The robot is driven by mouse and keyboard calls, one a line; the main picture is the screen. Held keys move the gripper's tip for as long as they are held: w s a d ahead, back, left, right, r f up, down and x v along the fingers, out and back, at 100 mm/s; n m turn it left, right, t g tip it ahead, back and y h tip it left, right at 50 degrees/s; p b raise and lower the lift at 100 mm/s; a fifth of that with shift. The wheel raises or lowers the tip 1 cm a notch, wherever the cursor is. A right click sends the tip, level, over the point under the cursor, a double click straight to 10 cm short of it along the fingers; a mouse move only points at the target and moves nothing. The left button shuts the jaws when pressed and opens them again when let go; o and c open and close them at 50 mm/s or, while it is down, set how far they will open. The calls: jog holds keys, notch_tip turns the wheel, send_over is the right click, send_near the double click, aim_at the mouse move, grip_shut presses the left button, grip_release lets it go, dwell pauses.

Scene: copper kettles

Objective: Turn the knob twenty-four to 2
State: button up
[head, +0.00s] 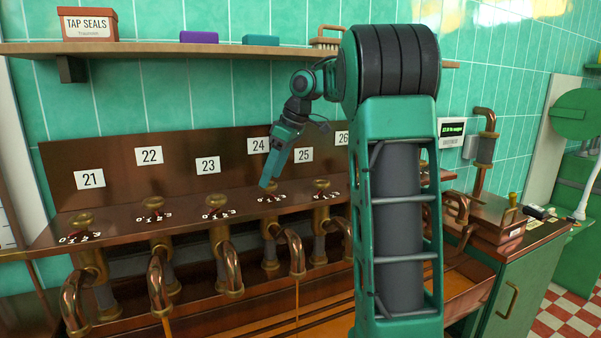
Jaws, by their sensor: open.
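The label 24 (258,144) is on the copper back panel. Below it, knob twenty-four (273,185) sits on the sloped copper ledge, partly hidden by my gripper. Its printed scale (271,198) shows just in front, but I cannot tell which number it points at. My gripper (265,184) is open and points down at this knob from above. I cannot tell whether the fingers touch it or are around it. The curved copper spout (290,250) below this knob has a thin orange stream running from it.
Brass knobs of neighbouring taps stand close on both sides, at label 23 (208,165) and label 25 (303,154). A wooden shelf (150,48) with boxes runs above. My arm hides part of the right side.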

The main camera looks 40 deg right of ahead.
jog(key=v, duration=0.3)
jog(key=shift+s+d, duration=0.2)
jog(key=shift+d, duration=0.05)
jog(key=s+d, duration=0.2)
jog(key=s, duration=0.1)
jog(key=s+d, duration=0.2)
jog(key=s, duration=0.1)
jog(key=s+d, duration=0.2)
jog(key=s, duration=0.1)
jog(key=shift+s, duration=0.35)
